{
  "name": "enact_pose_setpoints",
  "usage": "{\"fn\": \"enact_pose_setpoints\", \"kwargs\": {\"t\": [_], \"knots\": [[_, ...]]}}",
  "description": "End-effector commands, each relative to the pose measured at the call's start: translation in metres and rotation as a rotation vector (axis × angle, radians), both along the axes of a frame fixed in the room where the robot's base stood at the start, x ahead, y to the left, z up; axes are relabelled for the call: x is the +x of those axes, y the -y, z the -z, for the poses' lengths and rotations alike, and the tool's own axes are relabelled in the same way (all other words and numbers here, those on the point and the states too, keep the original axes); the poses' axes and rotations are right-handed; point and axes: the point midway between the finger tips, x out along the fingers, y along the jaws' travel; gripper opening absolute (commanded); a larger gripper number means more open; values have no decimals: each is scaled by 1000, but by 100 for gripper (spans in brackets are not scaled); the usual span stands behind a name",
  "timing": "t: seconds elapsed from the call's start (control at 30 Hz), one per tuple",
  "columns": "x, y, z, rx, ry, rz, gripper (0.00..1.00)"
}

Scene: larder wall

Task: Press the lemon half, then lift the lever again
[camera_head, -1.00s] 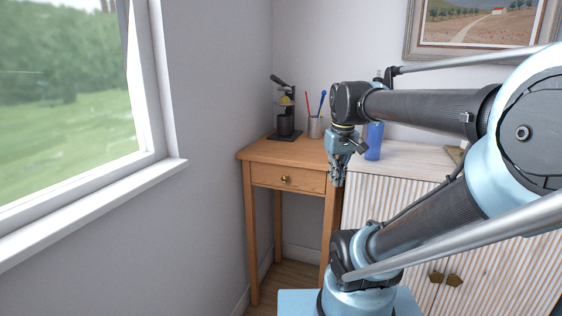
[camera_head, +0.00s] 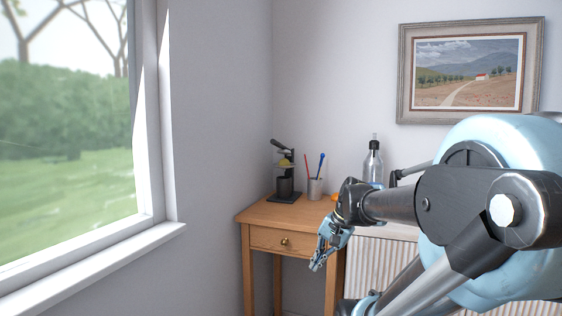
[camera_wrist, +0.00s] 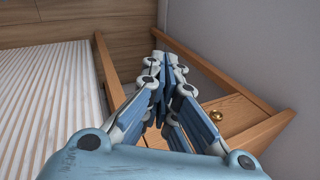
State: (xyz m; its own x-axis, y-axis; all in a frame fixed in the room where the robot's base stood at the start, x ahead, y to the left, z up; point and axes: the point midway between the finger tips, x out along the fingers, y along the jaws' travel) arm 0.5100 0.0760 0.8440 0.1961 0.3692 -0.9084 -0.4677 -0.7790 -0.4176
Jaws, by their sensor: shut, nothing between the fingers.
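The black lemon press (camera_head: 285,180) stands on the small wooden table (camera_head: 262,222), in the head view. Its lever (camera_head: 281,146) is up, slanting to the upper left. A yellow lemon half (camera_head: 285,163) shows in the press, above a dark cup-like part. My gripper (camera_head: 314,268) points down in front of the table's right part, below the tabletop level in the picture and apart from the press. It is shut and empty. In the wrist view my gripper's fingers (camera_wrist: 162,62) are together, beside the drawer front. The press is not in the wrist view.
A cup (camera_head: 315,189) with a red and a blue utensil stands just right of the press. A bottle (camera_head: 373,162) and an orange thing, partly hidden, are farther right. The drawer knob (camera_wrist: 217,115) sticks out near my fingers. The ribbed cabinet (camera_wrist: 50,100) adjoins the table.

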Motion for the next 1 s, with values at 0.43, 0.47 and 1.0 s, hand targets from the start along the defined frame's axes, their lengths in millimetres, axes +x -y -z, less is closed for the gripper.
{"fn": "enact_pose_setpoints", "kwargs": {"t": [0.43,0.47,1.0], "knots": [[127,-55,-112,580,-285,494,0],[136,-57,-120,619,-311,522,0],[297,-39,-245,1254,-895,858,0]]}}
